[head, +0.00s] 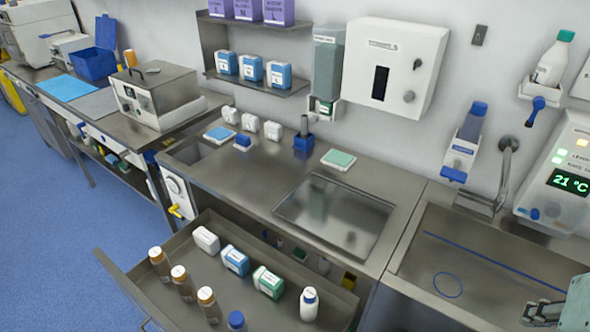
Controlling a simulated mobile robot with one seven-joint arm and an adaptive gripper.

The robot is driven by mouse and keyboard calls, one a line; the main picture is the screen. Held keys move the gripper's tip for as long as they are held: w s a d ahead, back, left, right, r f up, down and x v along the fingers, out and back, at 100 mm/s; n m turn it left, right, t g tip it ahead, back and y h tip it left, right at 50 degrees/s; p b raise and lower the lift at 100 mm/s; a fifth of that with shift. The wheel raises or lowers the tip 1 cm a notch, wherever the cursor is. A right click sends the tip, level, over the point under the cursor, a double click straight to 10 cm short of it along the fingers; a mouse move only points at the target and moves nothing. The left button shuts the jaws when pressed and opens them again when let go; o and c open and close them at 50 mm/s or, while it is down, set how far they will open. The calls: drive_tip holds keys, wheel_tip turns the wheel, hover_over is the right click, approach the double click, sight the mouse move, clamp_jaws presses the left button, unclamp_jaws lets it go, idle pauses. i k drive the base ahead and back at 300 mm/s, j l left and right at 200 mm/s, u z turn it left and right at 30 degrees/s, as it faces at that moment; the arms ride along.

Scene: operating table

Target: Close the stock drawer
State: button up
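The stock drawer (172,279) is pulled well out from under the steel counter at the lower left. Its front panel (122,290) faces left and runs out of the bottom of the picture. My gripper (535,313) shows at the lower right edge, over the sink side, far from the drawer. It is partly cut off, and its finger opening is too small to tell.
The counter (255,187) above the drawer carries a green-topped tray, small white containers and a dark sunken panel (333,215). A sink basin (480,262) lies to the right. Blue floor (55,230) is free left of the drawer.

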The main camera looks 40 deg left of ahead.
sight(161, 305)
drive_tip(key=u, duration=2.9)
